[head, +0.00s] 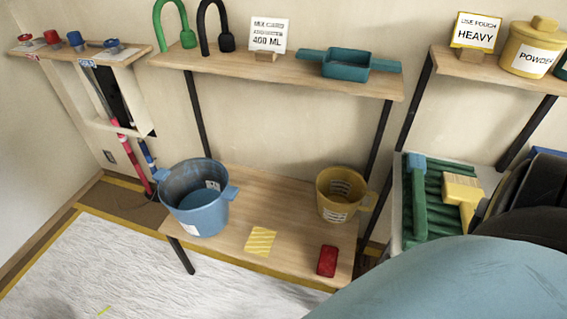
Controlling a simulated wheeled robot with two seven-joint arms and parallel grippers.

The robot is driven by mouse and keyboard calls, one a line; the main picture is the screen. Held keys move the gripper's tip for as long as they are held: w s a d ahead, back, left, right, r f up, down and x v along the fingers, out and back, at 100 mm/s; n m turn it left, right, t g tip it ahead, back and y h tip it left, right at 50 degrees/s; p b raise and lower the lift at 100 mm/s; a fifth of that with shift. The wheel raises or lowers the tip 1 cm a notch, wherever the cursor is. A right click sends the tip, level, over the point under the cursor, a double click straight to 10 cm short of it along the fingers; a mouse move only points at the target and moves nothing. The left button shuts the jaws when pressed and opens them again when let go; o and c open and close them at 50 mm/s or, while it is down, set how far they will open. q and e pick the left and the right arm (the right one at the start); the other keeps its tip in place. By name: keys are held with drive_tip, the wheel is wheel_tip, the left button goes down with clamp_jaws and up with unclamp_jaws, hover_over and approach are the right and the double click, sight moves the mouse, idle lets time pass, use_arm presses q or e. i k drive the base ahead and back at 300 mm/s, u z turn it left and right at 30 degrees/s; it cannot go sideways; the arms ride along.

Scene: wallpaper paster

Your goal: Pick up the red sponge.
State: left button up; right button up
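The red sponge (327,261) is a small red block lying on the lower wooden shelf (285,205), near its front right corner. It is in plain view with nothing on top of it. Neither of my grippers shows in the head view.
On the lower shelf stand a blue bucket (196,199) at left and a yellow bucket (342,196) behind the sponge. A yellow striped patch (261,241) lies left of the sponge. A teal tray (345,64) is on the upper shelf. A green ribbed tray (433,232) stands at right.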

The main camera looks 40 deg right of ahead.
sight(328, 256)
drive_tip(key=u, duration=0.3)
drive_tip(key=i, duration=1.05)
drive_tip(key=z, duration=2.85)
